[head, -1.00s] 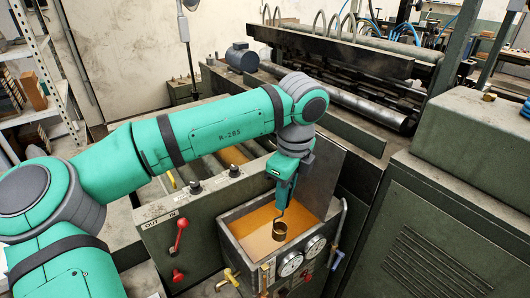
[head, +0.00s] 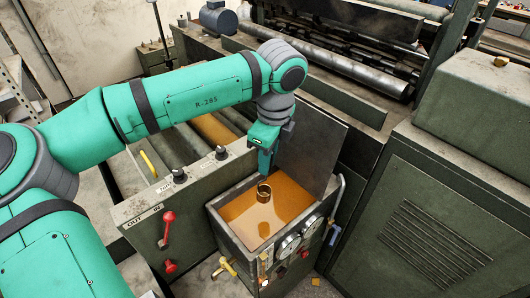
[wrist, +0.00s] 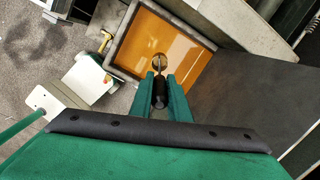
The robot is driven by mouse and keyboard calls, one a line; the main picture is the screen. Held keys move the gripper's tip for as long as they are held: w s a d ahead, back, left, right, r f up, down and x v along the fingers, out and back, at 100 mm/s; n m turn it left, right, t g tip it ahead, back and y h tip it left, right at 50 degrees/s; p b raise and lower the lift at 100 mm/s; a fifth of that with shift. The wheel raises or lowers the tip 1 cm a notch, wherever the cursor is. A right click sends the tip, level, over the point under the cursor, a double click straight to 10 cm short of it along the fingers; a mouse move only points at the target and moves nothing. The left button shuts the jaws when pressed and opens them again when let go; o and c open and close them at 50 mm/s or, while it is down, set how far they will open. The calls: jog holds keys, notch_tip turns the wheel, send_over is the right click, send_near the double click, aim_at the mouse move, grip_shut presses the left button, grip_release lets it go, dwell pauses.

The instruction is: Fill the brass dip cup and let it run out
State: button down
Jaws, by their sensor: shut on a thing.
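The brass dip cup (head: 264,193) hangs upright over the amber liquid (head: 290,207) in an open grey tank (head: 226,233). My gripper (head: 265,170) is above the cup, inside the tank's outline in the head view. In the wrist view, my gripper (wrist: 161,84) is shut on the cup's dark handle (wrist: 160,95), and the cup (wrist: 158,63) shows just beyond the fingertips. A paler spot shows on the liquid below the cup; I cannot tell whether it is a stream or a reflection. The cup's fill level is not clear.
A dark upright plate (head: 311,150) stands at the tank's back right. Gauges (head: 289,247) and a brass tap (head: 226,266) are on its front. A panel with a red lever (head: 167,225) is to the left, a green cabinet (head: 420,215) to the right.

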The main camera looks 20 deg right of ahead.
jog(key=shift+s+f, duration=0.15)
jog(key=shift+f, duration=0.55)
jog(key=shift+s+f, duration=0.15)
jog(key=shift+f, duration=0.5)
send_near(265, 192)
jog(key=shift+s+a+f, duration=0.55)
jog(key=shift+s+f, duration=0.25)
jog(key=shift+f, duration=0.15)
jog(key=shift+d+f, duration=0.1)
jog(key=shift+f, duration=0.55)
jog(key=shift+w+f, duration=0.15)
jog(key=shift+f, duration=1.45)
jog(key=shift+r, duration=0.1)
jog(key=shift+r, duration=4.8)
